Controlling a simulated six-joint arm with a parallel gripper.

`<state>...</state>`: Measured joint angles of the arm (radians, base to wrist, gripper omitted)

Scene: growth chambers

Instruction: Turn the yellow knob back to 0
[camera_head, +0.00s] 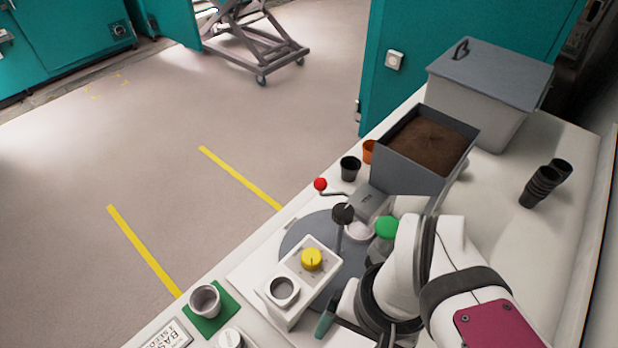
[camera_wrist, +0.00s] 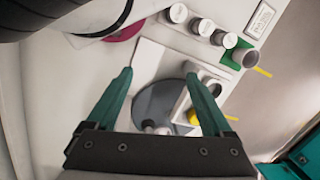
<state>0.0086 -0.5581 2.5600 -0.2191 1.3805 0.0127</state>
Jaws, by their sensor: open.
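The yellow knob (camera_head: 312,259) sits on top of a white box (camera_head: 292,310), beside a round grey-rimmed opening (camera_head: 282,291). Its pointer and scale are too small to read. In the wrist view the yellow knob (camera_wrist: 193,118) is partly hidden behind the right finger. My gripper (camera_wrist: 159,73) is open, with two teal fingers apart and nothing between them. The fingers are above the bench, and neither is seen holding the knob. In the head view one teal finger shows just right of the white box, near the picture's bottom.
A grey round plate (camera_head: 296,236) lies under the box. Close by stand a black ball-topped lever (camera_head: 343,213), a green-capped jar (camera_head: 386,228) and a red-knobbed crank (camera_head: 320,184). A soil hopper (camera_head: 428,146) is behind. A cup (camera_head: 205,301) stands on a green mat at front left.

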